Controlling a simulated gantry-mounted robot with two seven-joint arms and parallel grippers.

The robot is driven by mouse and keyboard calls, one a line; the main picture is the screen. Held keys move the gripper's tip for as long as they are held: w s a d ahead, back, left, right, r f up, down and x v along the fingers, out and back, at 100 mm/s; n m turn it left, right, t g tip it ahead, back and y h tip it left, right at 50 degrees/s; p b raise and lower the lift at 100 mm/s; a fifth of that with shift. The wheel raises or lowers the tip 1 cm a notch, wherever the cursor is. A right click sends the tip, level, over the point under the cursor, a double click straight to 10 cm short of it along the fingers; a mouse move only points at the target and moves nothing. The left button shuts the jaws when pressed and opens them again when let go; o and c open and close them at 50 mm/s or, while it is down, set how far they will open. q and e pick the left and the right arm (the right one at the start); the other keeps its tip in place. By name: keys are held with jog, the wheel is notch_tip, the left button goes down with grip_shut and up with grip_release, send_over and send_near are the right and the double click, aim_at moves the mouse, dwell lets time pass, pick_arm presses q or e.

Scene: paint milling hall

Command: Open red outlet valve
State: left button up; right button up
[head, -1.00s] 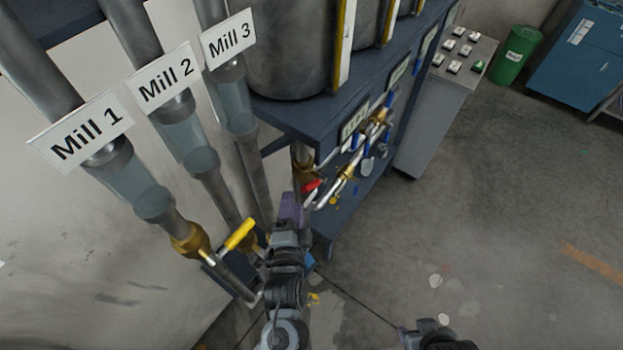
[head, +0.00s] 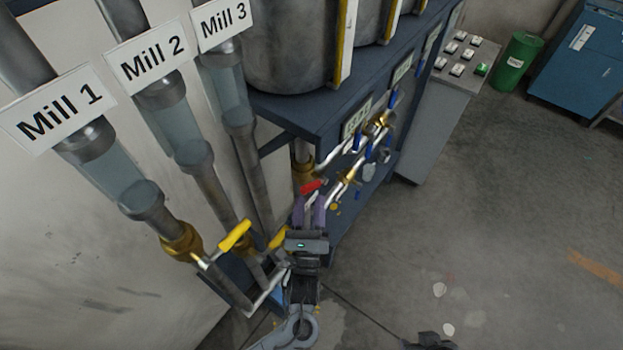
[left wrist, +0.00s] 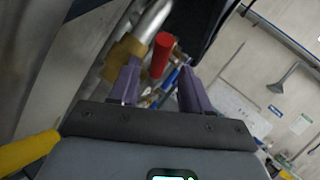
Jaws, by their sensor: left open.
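The red outlet valve handle (head: 312,187) sits by a brass valve body (head: 304,170) on the pipework under the blue bench. In the left wrist view, the red handle (left wrist: 161,55) shows between and beyond the two purple fingers, beside the brass fitting (left wrist: 122,60). My left gripper (head: 310,208) is open and empty, just below the handle in the head view; it also shows in the left wrist view (left wrist: 156,90). I cannot tell whether a finger touches the handle. Of my right arm, only a dark part shows at the bottom edge; its gripper is out of view.
Yellow handles (head: 235,236) on the Mill pipes stand left of my left arm; one also shows in the left wrist view (left wrist: 28,152). Blue-handled valves (head: 358,140) lie farther along the blue bench (head: 300,113). A grey control box (head: 440,100) stands beyond.

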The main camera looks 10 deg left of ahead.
aim_at(315, 185)
pick_arm(q)
jog(key=x, duration=0.7)
jog(key=shift+c, duration=0.4)
grip_shut()
